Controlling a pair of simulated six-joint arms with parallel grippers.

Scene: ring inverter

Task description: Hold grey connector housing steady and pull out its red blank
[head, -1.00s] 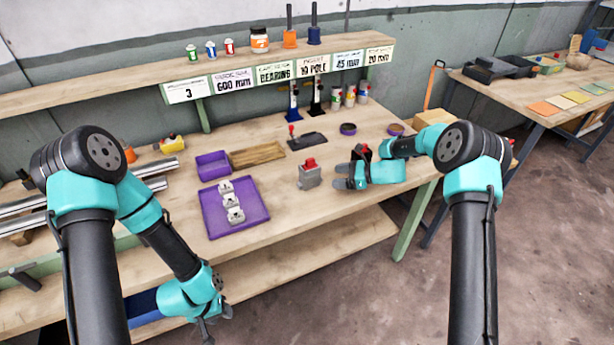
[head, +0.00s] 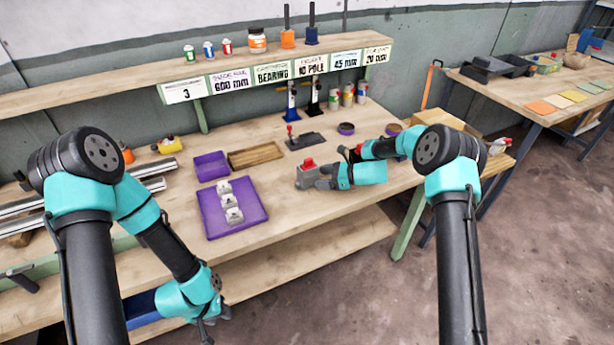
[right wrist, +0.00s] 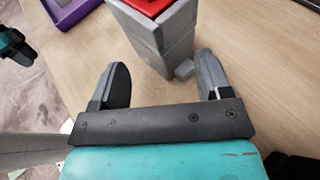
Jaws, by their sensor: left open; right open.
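The grey connector housing (head: 304,179) stands upright on the bench with its red blank (head: 308,163) in the top. In the right wrist view the housing (right wrist: 160,45) is just ahead of the fingertips, with part of the red blank (right wrist: 150,5) at the top edge. My right gripper (head: 318,183) is open, low over the bench and at the right side of the housing; in the wrist view its fingers (right wrist: 163,80) are spread with nothing held between them. My left gripper (head: 212,325) is open and empty, low in front of the bench and far from the housing.
A purple tray (head: 256,230) with several white pieces lies left of the housing. A purple bin (head: 211,166) and a wooden tray (head: 256,156) are behind it. A dark base with a red-topped lever (head: 306,140) stands behind the housing. Bare bench lies in front of the housing.

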